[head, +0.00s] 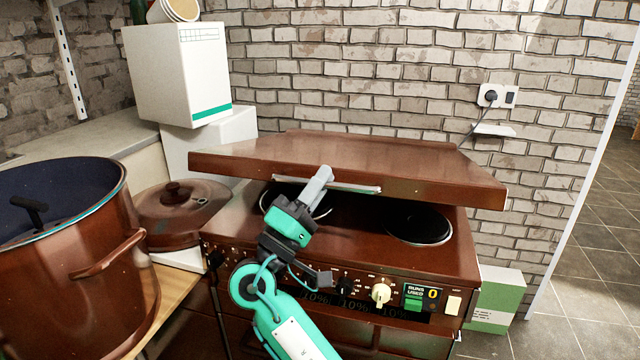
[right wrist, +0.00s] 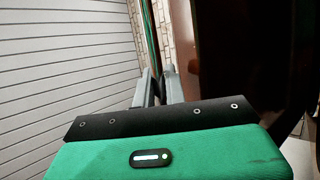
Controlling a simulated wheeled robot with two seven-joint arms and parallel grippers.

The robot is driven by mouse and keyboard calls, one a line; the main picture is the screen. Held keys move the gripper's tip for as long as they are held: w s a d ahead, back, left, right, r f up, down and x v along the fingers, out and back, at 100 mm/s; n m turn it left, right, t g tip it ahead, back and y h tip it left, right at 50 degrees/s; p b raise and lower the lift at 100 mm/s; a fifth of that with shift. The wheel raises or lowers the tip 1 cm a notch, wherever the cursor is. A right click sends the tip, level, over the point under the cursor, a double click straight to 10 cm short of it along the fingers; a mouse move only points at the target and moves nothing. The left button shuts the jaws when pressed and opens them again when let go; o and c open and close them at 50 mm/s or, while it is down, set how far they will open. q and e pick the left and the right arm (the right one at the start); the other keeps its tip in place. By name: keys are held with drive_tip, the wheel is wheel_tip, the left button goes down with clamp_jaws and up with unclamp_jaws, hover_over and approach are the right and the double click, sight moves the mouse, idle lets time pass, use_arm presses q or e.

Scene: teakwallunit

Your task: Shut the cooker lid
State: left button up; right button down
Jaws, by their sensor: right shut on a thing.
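The brown cooker (head: 350,235) stands against the brick wall. Its brown lid (head: 350,165) is tilted partway down, hinged at the back, with a clear gap above the hob. A pale handle strip (head: 345,186) runs along the lid's front edge. My right gripper (head: 323,180) is at this strip, shut on the lid's front edge. In the right wrist view my gripper's fingers (right wrist: 158,88) are close together beside a dark brown surface; what lies between them is hard to see. Two dark hotplates (head: 418,224) show under the lid. My left gripper is not in view.
A large brown pot (head: 120,290) stands at the left, near my right arm. A brown round lidded dish (head: 180,215) and stacked white boxes (head: 180,75) are left of the cooker. A green and white box (head: 497,300) stands on the floor at the right.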

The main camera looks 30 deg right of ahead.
drive_tip(key=c, duration=1.7)
unclamp_jaws()
drive_tip(key=shift+c, duration=0.2)
drive_tip(key=shift+s+a+f, duration=0.1)
drive_tip(key=shift+a+f, duration=0.25)
use_arm(q)
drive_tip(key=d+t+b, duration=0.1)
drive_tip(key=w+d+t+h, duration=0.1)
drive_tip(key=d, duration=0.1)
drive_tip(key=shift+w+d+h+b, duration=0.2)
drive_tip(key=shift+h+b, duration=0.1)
drive_tip(key=shift+b, duration=0.1)
use_arm(e)
drive_tip(key=v, duration=1.3)
drive_tip(key=shift+d, duration=0.1)
